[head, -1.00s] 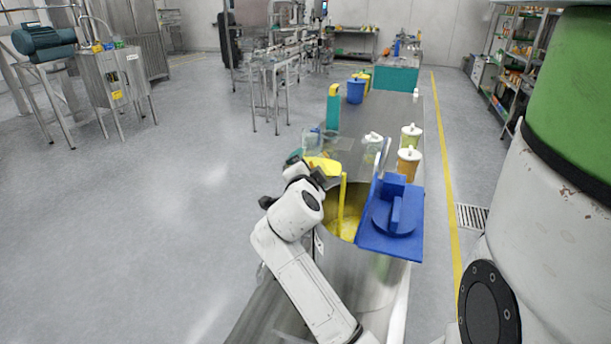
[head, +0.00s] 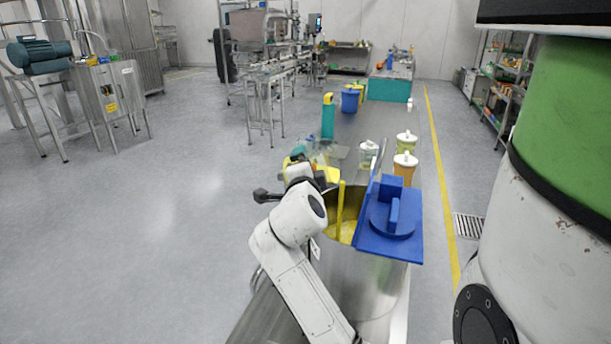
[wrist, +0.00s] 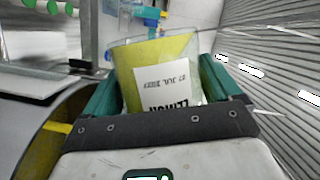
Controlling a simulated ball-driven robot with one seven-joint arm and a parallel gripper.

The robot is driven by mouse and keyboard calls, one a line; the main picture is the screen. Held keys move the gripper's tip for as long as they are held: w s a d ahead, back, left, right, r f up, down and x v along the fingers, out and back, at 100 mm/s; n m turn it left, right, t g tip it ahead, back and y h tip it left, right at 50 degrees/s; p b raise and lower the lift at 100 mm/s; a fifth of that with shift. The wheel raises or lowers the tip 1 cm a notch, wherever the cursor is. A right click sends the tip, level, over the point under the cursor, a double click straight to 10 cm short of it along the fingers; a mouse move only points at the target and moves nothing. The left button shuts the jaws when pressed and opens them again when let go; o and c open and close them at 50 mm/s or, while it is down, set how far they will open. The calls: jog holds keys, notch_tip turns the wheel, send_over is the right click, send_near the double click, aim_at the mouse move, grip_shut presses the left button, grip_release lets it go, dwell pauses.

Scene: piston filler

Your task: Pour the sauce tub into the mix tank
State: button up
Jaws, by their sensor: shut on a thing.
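The sauce tub (wrist: 180,50) is a clear tub with yellow contents and a white label that reads upside down in the wrist view. My gripper (wrist: 160,82) is shut on it, with one teal finger on each side. In the head view my gripper (head: 308,172) is at the left rim of the mix tank, and the tub (head: 328,173) shows as a yellow patch, partly hidden. The mix tank (head: 365,285) is a steel cylinder with yellow contents and an upright yellow bar. A blue lid (head: 388,240) covers its right part. The tank's rim also shows in the wrist view (wrist: 50,112).
Behind the tank, the steel bench carries a lidded clear jar (head: 368,154), an orange jar (head: 404,167), a yellow-green jar (head: 406,144), a teal bottle (head: 328,118) and a blue container (head: 350,100). Open floor (head: 170,230) lies to the left.

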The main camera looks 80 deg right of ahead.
jog(key=shift+s+m+h+b, duration=0.25)
jog(key=shift+m+b, duration=0.6)
jog(key=shift+b, duration=0.75)
jog(key=shift+s+m+h+b, duration=0.2)
jog(key=shift+m+b, duration=0.65)
jog(key=shift+b, duration=0.75)
jog(key=shift+s+a+f+m+h+b, duration=0.1)
jog(key=shift+s+m+h+b, duration=0.2)
jog(key=shift+m+b, duration=0.7)
jog(key=shift+s+m+h+b, duration=0.3)
jog(key=shift+m+b, duration=0.1)
jog(key=shift+b, duration=1.1)
